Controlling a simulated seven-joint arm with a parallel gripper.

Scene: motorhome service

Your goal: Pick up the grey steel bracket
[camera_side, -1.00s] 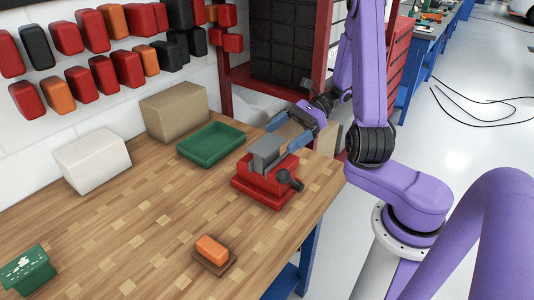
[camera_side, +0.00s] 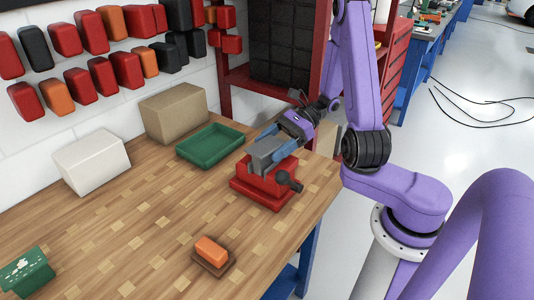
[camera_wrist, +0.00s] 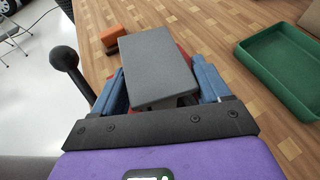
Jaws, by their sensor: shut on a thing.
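The grey steel bracket (camera_side: 264,155) is a grey block at the top of the red vise (camera_side: 262,188) on the wooden bench. My gripper (camera_side: 266,146) reaches in from the right with its blue fingers on either side of the bracket and is shut on it. In the wrist view the bracket (camera_wrist: 157,68) fills the middle, between the fingers of my gripper (camera_wrist: 165,88). The bracket hides most of the vise there, and the side view does not show clearly whether the bracket is still seated in the vise jaws.
A green tray (camera_side: 211,157) lies behind the vise, with a cardboard box (camera_side: 174,113) and a white box (camera_side: 92,162) by the wall. An orange block on a brown base (camera_side: 213,252) is near the front edge. A green object (camera_side: 28,272) is front left. The bench middle is clear.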

